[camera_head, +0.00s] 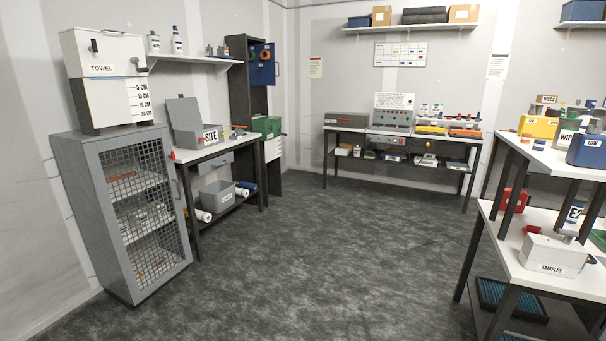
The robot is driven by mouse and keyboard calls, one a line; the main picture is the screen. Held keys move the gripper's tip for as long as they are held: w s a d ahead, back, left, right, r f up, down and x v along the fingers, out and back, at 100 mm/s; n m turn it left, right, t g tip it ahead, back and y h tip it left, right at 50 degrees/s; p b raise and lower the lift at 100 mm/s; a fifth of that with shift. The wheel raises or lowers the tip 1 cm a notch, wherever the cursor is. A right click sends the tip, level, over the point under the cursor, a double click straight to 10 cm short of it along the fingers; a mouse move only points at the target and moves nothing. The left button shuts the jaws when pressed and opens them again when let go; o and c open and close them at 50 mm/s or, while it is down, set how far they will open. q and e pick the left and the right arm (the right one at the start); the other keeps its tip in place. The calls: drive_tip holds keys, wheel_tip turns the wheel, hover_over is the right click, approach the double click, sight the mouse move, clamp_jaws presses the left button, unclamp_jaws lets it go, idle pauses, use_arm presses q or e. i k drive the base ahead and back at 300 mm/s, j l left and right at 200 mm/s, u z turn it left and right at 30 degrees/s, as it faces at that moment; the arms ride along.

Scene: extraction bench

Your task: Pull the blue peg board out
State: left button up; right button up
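The blue peg board (262,68) stands upright at the upper part of a tall dark cabinet (238,60) against the back left corner. A round orange item and a small red one show on the board's face. A thin upright bar, perhaps a handle, shows at its right edge. Only a narrow part of the board shows, and I cannot tell how far it sits out of the cabinet. Neither of my grippers is in view.
A grey mesh-door cabinet (88,165) and a bench (203,153) with a SITE box line the left wall. A green box (266,126) stands below the board. A back bench (345,127) and right-hand tables (533,152) frame clear dark floor (320,250).

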sight(261, 72)
drive_tip(key=i, duration=7.25)
